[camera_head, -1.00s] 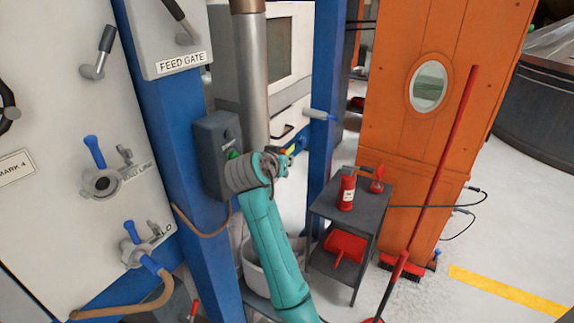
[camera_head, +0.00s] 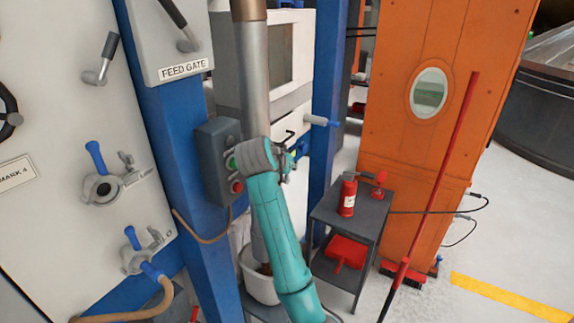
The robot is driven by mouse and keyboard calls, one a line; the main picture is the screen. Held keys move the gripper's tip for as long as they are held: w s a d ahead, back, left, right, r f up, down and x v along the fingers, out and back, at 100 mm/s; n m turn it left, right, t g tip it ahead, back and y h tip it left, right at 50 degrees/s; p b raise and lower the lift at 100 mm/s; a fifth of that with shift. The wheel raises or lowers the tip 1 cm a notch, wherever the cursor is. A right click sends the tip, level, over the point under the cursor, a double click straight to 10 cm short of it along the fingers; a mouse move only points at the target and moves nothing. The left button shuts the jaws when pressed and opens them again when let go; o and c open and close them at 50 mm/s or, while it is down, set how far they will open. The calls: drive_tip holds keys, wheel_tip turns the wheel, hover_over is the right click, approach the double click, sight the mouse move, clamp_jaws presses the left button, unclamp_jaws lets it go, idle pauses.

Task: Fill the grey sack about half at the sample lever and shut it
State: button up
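My teal arm reaches up from the bottom to my gripper (camera_head: 291,160), which is in front of the silver pipe and right of the grey control box. The fingers are small and partly behind the wrist, so I cannot tell whether they are open or hold anything. A small blue part shows beside them. A blue-tipped lever (camera_head: 318,120) sticks out of the white machine just above and right of my gripper; no label on it is readable. I cannot make out the grey sack. A pale bucket (camera_head: 256,288) stands below the pipe, partly hidden by my arm, with something brown at its top.
The grey control box (camera_head: 217,160) with green and red buttons is close on the left, on a blue post (camera_head: 186,180). A dark cart (camera_head: 362,215) with a red extinguisher (camera_head: 348,195) stands right. A red-handled broom (camera_head: 440,180) leans by the orange cabinet (camera_head: 400,150).

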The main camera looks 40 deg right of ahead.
drive_tip(key=shift+o, duration=0.4)
drive_tip(key=v, duration=1.2)
drive_tip(key=shift+s, duration=0.1)
idle(6.3)
